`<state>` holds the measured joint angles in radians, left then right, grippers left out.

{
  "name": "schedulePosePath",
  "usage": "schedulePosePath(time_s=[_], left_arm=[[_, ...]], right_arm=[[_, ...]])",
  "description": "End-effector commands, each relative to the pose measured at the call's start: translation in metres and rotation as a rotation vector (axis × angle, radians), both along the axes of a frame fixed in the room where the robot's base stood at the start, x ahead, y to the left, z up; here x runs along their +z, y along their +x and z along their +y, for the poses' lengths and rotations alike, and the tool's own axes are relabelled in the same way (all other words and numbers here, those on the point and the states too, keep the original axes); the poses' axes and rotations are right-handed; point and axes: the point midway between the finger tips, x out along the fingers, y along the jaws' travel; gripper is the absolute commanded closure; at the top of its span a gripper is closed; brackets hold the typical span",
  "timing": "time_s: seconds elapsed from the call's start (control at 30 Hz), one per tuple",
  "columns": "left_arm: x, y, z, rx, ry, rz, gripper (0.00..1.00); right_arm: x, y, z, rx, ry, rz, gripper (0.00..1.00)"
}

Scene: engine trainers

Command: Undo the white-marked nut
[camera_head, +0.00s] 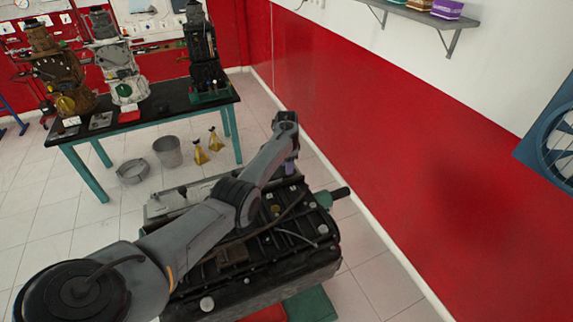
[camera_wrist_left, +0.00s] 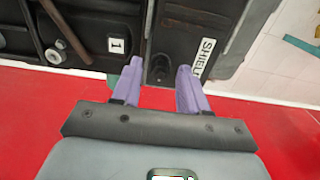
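My left gripper (camera_head: 289,168) is at the far side of a black engine (camera_head: 265,262), pointing down at it. In the left wrist view, the two purple fingers of the left gripper (camera_wrist_left: 161,68) are apart with nothing held between them. A dark round fitting (camera_wrist_left: 158,70) lies beyond and between the fingertips on the engine; I cannot tell whether it is a nut. I cannot make out a white-marked nut. My right gripper is not in view.
A black-topped table (camera_head: 150,115) with several engine trainers stands at the back left. A grey bucket (camera_head: 167,152) and yellow stands (camera_head: 200,153) are on the floor. A red wall (camera_head: 400,150) runs along the right, with a blue fan (camera_head: 552,135) there.

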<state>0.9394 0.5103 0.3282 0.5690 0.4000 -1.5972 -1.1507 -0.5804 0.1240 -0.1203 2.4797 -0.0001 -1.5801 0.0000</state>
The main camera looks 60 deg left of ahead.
Motion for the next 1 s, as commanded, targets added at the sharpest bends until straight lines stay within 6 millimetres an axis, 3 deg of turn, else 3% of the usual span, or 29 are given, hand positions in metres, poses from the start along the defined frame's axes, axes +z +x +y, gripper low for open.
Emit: schedulePosePath(time_s=[0.03, 0.27, 0.67, 1.0], left_arm=[[0.0, 0.0, 0.0, 0.0, 0.0, 0.0, 0.65], [0.0, 0.0, 0.0, 0.0, 0.0, 0.0, 1.0], [0.002, 0.0, 0.0, 0.046, 0.0, 0.0, 1.0], [0.003, 0.0, 0.0, 0.272, -0.001, -0.001, 1.0]], right_arm=[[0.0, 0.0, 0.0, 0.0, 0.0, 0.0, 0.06], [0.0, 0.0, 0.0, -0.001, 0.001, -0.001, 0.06], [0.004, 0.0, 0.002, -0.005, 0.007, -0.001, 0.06], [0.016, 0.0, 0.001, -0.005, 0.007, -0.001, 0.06]])
